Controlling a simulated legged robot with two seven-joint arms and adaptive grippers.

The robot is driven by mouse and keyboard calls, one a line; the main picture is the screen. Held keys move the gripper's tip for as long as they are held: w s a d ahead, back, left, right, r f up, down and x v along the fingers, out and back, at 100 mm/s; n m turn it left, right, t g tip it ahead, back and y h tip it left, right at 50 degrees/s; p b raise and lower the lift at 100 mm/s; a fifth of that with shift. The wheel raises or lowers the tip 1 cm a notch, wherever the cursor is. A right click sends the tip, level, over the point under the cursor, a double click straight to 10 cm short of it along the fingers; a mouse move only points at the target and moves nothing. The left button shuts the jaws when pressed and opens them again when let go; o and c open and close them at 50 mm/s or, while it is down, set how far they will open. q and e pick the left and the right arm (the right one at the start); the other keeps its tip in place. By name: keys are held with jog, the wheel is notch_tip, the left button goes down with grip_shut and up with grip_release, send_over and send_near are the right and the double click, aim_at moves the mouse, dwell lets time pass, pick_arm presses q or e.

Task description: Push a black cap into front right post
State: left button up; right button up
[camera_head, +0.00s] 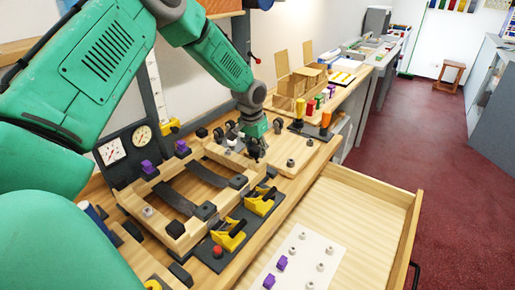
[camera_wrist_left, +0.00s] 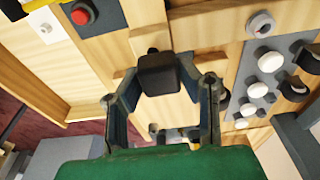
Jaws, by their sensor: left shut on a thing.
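My left gripper (camera_head: 255,152) is at the far right corner of the wooden frame (camera_head: 213,205) in the head view. In the left wrist view the left gripper (camera_wrist_left: 163,88) is closed around a black cap (camera_wrist_left: 158,73), one finger at each side. The cap is over a wooden part (camera_wrist_left: 150,38) of the frame, and it hides what lies under it. I cannot tell whether it touches a post. In the head view a grey post (camera_head: 148,212) stands bare at the frame's left corner, and a black cap (camera_head: 175,229) sits at the near corner. My right gripper is not in view.
Yellow clamps (camera_head: 229,236) stand along the frame's near side, by a red button (camera_head: 217,250). An open drawer (camera_head: 382,208) juts out in front, with a white board (camera_head: 308,254) in it.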

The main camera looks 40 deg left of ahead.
pick_arm(q)
jog(key=shift+d, duration=0.1)
jog(key=shift+d+r, duration=0.2)
jog(key=shift+d, duration=0.15)
jog(key=shift+s+a+p, duration=0.1)
jog(key=shift+a+p, duration=0.05)
jog(key=shift+p, duration=0.25)
jog(key=shift+a, duration=0.1)
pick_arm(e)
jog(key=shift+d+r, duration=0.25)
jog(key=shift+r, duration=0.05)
pick_arm(q)
jog(key=shift+a+f, duration=0.1)
jog(key=shift+a, duration=0.05)
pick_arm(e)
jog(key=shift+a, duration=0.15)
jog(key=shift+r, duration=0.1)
pick_arm(q)
jog(key=shift+d, duration=0.55)
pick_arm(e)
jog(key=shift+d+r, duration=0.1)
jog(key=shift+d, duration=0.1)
